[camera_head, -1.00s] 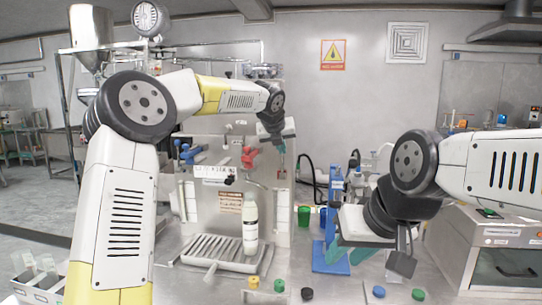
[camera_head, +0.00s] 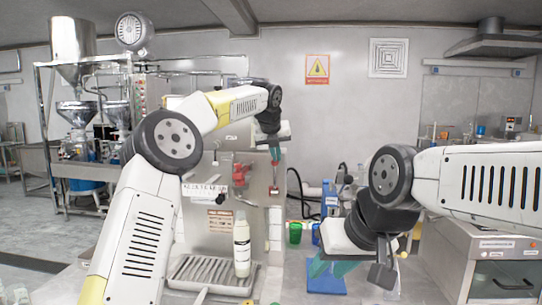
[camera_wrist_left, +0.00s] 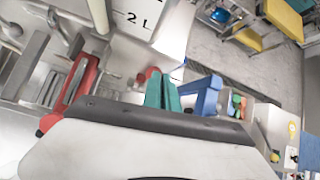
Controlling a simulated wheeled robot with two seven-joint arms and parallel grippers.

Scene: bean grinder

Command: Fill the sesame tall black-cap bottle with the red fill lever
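The tall white bottle (camera_head: 242,247) stands upright on the slatted drip tray (camera_head: 188,279) in the head view. No black cap shows on its top. The red fill lever (camera_head: 240,174) is on the steel panel above it; a red lever also shows at left in the left wrist view (camera_wrist_left: 76,86). My left gripper (camera_head: 275,156) points down, to the right of the lever and apart from it. Its teal fingers (camera_wrist_left: 163,92) lie together with nothing seen between them. My right gripper (camera_head: 335,270) hangs low at right, its teal fingers apart and empty, partly hidden by its wrist.
A blue stand (camera_head: 327,284) and a green cup (camera_head: 295,232) are right of the panel. A steel box machine (camera_head: 497,262) stands at the right edge. My left arm hides part of the panel's left side. A grinder with a hopper (camera_head: 73,45) stands at back left.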

